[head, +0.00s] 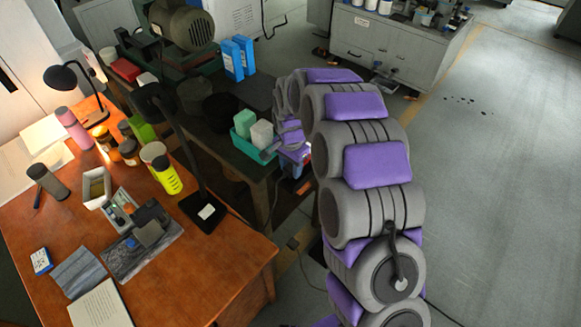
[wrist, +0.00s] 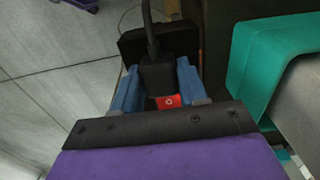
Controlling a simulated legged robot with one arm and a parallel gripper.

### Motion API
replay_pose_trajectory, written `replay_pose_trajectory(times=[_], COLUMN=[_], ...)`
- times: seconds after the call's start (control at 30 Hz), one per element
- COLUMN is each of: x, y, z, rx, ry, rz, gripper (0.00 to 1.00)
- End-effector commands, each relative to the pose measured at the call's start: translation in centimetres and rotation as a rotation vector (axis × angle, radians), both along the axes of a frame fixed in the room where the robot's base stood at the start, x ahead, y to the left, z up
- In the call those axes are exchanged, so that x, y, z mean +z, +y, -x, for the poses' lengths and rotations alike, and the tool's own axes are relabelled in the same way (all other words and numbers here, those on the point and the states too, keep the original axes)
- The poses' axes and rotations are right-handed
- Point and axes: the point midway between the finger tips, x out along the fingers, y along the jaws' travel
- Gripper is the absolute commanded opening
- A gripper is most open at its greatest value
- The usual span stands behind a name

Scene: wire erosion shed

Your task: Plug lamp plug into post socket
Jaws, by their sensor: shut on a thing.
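The lamp plug (wrist: 157,77) is a black block with its cord running up and away from it in the wrist view. My gripper (wrist: 158,88) has its blue fingers on both sides of the plug and is shut on it. A red tag (wrist: 168,101) shows at the plug's near end. A black box (wrist: 131,43) lies just behind the plug; I cannot tell whether it is the post socket or whether they touch. In the head view my gripper (head: 298,172) is by the dark bench's right edge, and the plug is not clear. A black desk lamp (head: 187,150) stands on the wooden desk.
A teal bin (wrist: 243,75) is close on the right in the wrist view; in the head view it sits on the dark bench (head: 225,157). The wooden desk (head: 205,275) holds bottles, papers and another lamp (head: 72,82). The grey floor (head: 490,190) at right is open.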

Motion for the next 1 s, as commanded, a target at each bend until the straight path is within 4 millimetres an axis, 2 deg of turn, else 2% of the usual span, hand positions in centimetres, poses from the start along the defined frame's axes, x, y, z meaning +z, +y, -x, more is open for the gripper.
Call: replay_pose_trajectory(times=[0.37, 0.47, 0.67, 1.0], x=[3.5, 3.7, 3.9, 4.6], y=[0.0, -0.6, -2.3, -6.8], z=[-0.1, 0.6, 2.7, 8.2], rx=[0.0, -0.001, -0.002, -0.002], ry=[-0.003, -0.002, 0.001, 0.001], rz=[0.0, -0.001, 0.0, 0.002], gripper=[0.16, 0.16, 0.16, 0.16])
